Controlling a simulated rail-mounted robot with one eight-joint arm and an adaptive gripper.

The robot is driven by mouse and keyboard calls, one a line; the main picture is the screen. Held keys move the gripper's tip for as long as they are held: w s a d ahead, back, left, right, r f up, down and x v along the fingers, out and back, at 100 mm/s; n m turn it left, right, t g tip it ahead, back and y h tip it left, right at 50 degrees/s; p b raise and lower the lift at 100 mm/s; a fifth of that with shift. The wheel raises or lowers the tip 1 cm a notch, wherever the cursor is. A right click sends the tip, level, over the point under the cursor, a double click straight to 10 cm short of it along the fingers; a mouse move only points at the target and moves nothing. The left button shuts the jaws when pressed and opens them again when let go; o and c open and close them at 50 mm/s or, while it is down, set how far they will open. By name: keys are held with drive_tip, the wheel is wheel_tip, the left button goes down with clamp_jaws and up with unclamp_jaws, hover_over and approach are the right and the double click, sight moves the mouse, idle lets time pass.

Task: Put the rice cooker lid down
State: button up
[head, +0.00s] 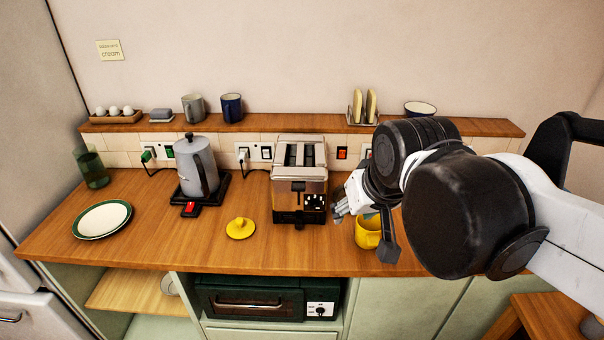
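A yellow lid (240,228) with a small round knob lies flat on the wooden counter, left of centre and in front of the toaster. I cannot tell if it is the rice cooker's lid; no rice cooker shows clearly. A yellow mug-like vessel (366,236) stands on the counter right of the toaster, partly hidden by my gripper. My gripper (364,230) is over and around this vessel, well to the right of the lid. One dark finger shows at the vessel's right side. I cannot tell whether the fingers touch it.
The toaster (300,180) stands between lid and gripper. A grey kettle (196,170) on its base, a red-switched item (190,209), a green-rimmed plate (102,220) and a green glass (93,170) stand left. The counter (160,236) is clear around the lid. A shelf (270,124) runs behind.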

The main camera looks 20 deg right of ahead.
drive_tip(key=shift+n+t, duration=0.3)
drive_tip(key=shift+t, duration=0.2)
drive_tip(key=s+f, duration=0.1)
drive_tip(key=s+a+f, duration=0.1)
drive_tip(key=s, duration=0.1)
drive_tip(key=s+f, duration=0.1)
drive_tip(key=shift+s+a, duration=0.15)
drive_tip(key=shift+s, duration=0.05)
